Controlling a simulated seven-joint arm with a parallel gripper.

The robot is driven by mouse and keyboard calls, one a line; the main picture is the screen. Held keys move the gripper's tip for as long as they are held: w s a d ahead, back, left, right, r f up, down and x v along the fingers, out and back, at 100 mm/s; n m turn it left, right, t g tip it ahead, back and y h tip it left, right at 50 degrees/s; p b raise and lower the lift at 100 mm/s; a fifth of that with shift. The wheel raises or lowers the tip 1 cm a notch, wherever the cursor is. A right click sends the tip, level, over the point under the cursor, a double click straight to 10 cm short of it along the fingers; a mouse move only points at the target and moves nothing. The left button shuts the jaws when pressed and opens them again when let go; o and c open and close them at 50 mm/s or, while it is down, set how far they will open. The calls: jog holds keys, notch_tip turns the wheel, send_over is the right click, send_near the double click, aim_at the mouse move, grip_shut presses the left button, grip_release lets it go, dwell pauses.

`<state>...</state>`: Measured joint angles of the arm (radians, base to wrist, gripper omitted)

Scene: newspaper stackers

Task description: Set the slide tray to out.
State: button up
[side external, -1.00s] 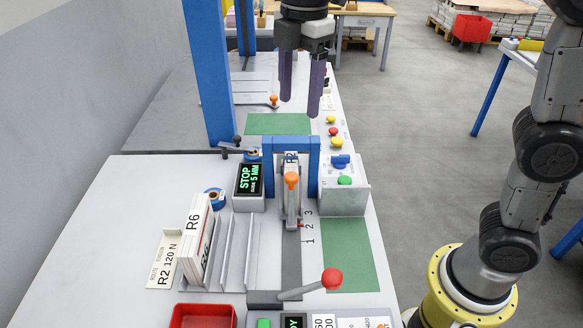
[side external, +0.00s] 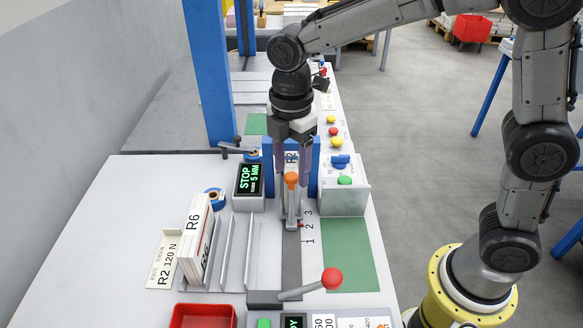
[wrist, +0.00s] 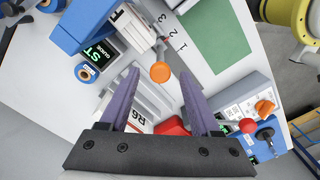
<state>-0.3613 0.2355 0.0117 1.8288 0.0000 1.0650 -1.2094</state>
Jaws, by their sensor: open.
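An orange ball knob (side external: 291,179) stands on a grey slide (side external: 291,208) on a dark rail under a blue frame, beside the numbers 1, 2 and 3. I take this slide as the slide tray; no label confirms it. My gripper (side external: 292,172) points down over it, its purple fingers open and empty. In the side view the fingers straddle the knob, partly behind it. In the wrist view the knob (wrist: 160,72) shows between the two fingertips; I cannot tell whether it is at fingertip depth. The slide's far part is hidden by the frame and gripper.
A blue frame (side external: 268,180) stands close around the slide. A STOP display (side external: 248,180) is at left and a button box (side external: 344,190) at right. A red-ball lever (side external: 332,279), upright R6 boards (side external: 195,240) and a red bin (side external: 203,317) are nearer. The green mat (side external: 346,255) is clear.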

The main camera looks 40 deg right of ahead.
jog(key=shift+f, duration=0.5)
grip_shut()
jog(key=shift+r, duration=0.1)
dwell(1.1)
